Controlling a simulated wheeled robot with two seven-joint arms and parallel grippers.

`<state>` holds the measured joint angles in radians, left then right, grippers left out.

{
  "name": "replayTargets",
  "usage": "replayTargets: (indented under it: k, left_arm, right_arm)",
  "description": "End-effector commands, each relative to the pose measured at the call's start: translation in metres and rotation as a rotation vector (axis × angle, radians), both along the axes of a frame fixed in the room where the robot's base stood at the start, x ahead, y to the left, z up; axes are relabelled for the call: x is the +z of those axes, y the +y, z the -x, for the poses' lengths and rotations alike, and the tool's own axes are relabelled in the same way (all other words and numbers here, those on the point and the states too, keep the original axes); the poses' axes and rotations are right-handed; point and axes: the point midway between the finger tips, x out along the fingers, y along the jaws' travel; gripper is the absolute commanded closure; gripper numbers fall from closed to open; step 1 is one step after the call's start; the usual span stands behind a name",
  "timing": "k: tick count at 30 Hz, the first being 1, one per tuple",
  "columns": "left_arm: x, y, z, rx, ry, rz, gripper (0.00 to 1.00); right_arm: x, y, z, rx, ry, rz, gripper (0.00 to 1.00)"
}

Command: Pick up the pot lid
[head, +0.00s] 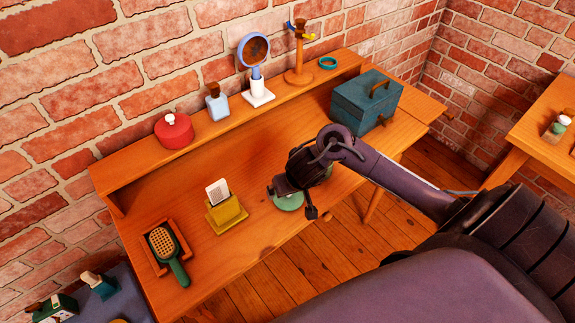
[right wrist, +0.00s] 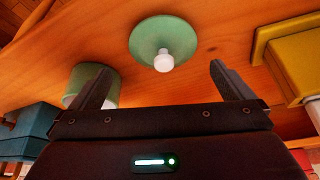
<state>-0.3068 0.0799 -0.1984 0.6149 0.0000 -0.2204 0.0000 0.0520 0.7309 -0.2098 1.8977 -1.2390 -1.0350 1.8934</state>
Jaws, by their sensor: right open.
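The pot lid is a round green disc (right wrist: 145,38) with a white knob (right wrist: 163,61), lying on the wooden desk in the right wrist view. In the head view the lid (head: 289,204) is partly hidden by my right gripper (head: 292,198). The right gripper is open, and in the right wrist view its two fingers (right wrist: 160,75) stand either side of the knob with nothing between them. A green pot (right wrist: 93,82) stands beside the lid, partly covered by one finger. My left gripper is not in view.
A yellow holder (head: 228,214) with a white card stands left of the lid, and a brush (head: 168,255) lies in a tray. A teal box (head: 362,104) is at the right.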

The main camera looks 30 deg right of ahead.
Motion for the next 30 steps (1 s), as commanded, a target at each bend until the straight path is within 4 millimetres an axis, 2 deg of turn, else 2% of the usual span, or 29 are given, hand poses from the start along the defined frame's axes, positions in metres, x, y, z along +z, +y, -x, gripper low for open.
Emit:
replayTargets:
  k: [3,7,13,17,20,27,30]
  left_arm:
    - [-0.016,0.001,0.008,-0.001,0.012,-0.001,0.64]
    - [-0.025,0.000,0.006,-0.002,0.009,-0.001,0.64]
    - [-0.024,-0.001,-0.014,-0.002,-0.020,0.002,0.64]
    - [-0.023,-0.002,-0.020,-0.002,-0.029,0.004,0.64]
    - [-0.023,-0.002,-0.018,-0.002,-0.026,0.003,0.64]
    - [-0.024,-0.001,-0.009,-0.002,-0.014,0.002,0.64]
    - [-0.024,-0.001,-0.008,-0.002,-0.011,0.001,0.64]
  right_arm:
    - [-0.021,0.002,-0.007,0.000,0.000,0.000,0.00]
    - [-0.038,0.001,-0.014,-0.001,0.000,0.001,0.00]
    - [-0.043,0.000,-0.018,0.000,-0.002,0.001,0.00]
    - [-0.042,0.000,-0.017,0.000,-0.001,0.001,0.00]
    - [-0.042,0.000,-0.017,0.000,-0.001,0.001,0.10]
    - [-0.042,0.000,-0.017,0.000,-0.001,0.001,0.42]
    - [-0.042,0.000,-0.017,0.000,-0.001,0.001,0.44]
